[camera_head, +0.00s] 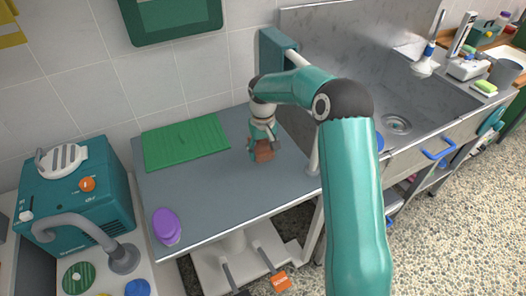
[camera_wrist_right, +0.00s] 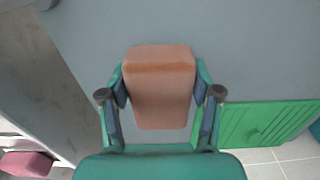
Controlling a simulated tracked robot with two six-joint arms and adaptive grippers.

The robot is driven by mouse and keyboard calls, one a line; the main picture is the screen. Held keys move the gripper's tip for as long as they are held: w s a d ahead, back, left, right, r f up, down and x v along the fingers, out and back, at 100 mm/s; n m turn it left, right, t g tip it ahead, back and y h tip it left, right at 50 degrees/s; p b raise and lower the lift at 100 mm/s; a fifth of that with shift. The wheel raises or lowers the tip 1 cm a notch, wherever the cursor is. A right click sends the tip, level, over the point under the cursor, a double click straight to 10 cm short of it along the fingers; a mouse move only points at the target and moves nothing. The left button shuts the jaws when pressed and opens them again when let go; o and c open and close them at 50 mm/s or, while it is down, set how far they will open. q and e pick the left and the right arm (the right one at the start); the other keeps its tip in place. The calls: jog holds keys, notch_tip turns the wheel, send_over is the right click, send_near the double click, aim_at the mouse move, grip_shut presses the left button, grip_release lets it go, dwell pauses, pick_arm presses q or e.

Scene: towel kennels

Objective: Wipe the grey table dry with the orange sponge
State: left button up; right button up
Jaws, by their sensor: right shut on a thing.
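The grey table (camera_head: 215,200) stands against the tiled wall. My right gripper (camera_head: 262,148) is over its right part, pointing down. It is shut on the orange sponge (camera_head: 264,155), a brownish-orange block. In the right wrist view the sponge (camera_wrist_right: 160,85) sits between the two fingers of the gripper (camera_wrist_right: 160,100). I cannot tell whether the sponge touches the tabletop. No wet patch can be made out on the visible grey surface. My left gripper is not in view.
A green ribbed mat (camera_head: 185,143) lies at the table's back left. A purple-lidded container (camera_head: 166,225) stands at the front left corner. A teal machine (camera_head: 80,205) with a hose is left of the table. A steel sink (camera_head: 396,124) adjoins on the right. The table's middle is clear.

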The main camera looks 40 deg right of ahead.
jog(key=shift+r+p, duration=1.05)
jog(key=shift+r, duration=0.45)
